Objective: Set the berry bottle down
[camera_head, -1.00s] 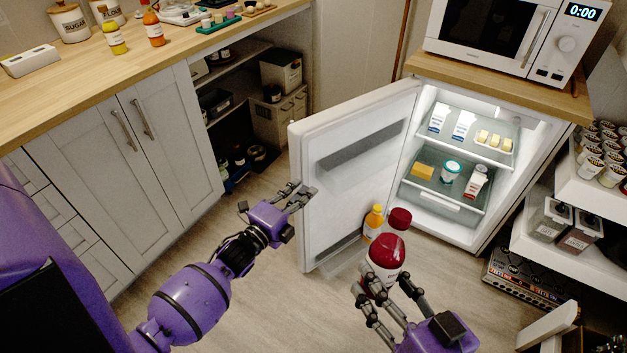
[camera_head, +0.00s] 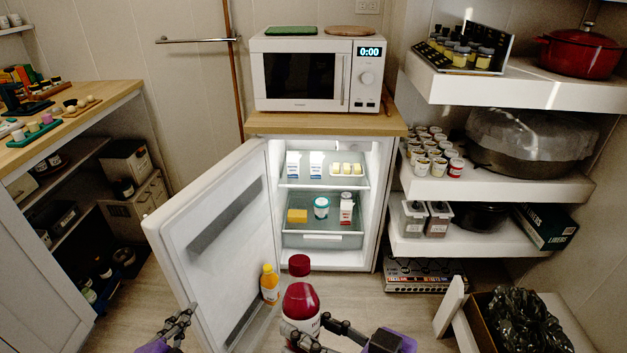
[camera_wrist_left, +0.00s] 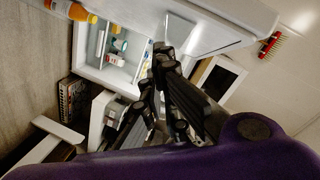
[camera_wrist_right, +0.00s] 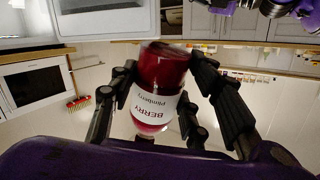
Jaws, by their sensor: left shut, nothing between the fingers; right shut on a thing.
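The berry bottle (camera_head: 300,303) is dark red with a red cap and a white label. It stands roughly upright in my right gripper (camera_head: 318,338), in front of the open fridge. In the right wrist view the bottle (camera_wrist_right: 160,80) sits between the fingers of that gripper (camera_wrist_right: 162,95), its "BERRY" label facing the camera. The bottle's base is hidden or out of frame in the head view. My left gripper (camera_head: 182,325) is shut and empty, low at the left beside the fridge door; its dark fingers also show in the left wrist view (camera_wrist_left: 165,80).
The fridge door (camera_head: 215,245) stands open to the left, with an orange bottle (camera_head: 269,283) in its lower rack. Fridge shelves hold cartons, a jar and a yellow block (camera_head: 297,215); the lower shelf (camera_head: 325,240) has some bare room. Loaded white shelves (camera_head: 490,190) and a box (camera_head: 510,322) are at right.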

